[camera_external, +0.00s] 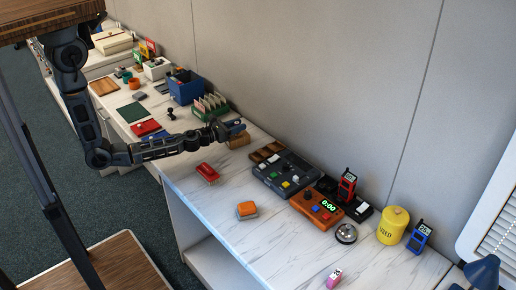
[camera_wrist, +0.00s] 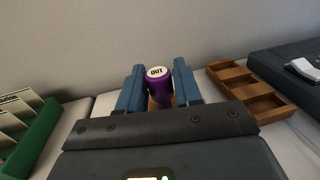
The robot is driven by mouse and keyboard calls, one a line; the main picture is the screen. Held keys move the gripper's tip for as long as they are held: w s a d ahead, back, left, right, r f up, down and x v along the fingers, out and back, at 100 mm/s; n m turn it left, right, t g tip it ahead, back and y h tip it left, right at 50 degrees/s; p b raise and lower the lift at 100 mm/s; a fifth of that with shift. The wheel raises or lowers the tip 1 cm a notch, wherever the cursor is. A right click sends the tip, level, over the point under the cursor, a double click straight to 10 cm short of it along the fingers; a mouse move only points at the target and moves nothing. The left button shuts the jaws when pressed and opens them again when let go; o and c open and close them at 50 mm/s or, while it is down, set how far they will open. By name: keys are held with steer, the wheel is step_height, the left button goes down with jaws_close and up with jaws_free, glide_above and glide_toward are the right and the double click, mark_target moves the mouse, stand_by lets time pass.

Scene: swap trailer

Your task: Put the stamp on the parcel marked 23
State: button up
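A purple stamp (camera_wrist: 159,90) with a round white top reading OUT stands between the two blue fingers of my gripper (camera_wrist: 160,85) in the wrist view. The fingers flank it closely on both sides; I cannot tell whether they press on it. In the outside view my gripper (camera_external: 236,127) is low over the counter, just above a tan block (camera_external: 238,141). The stamp is hard to make out there.
A green file rack (camera_wrist: 35,140) is left of my gripper and a brown compartment tray (camera_wrist: 250,92) right. Along the counter lie a red item (camera_external: 208,173), an orange-topped block (camera_external: 246,210), a dark console (camera_external: 286,174), a bell (camera_external: 346,233) and a yellow canister (camera_external: 393,225).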

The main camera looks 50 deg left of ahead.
steer(key=o, duration=0.3)
steer(key=shift+o, duration=0.2)
steer(key=shift+r, duration=0.15)
steer(key=s, duration=0.3)
steer(key=s+a+b, duration=0.1)
steer(key=s, duration=0.3)
steer(key=s+b, duration=0.1)
steer(key=s, duration=0.3)
steer(key=shift+a, duration=0.35)
steer(key=shift+s, duration=0.45)
steer(key=shift+a, duration=0.1)
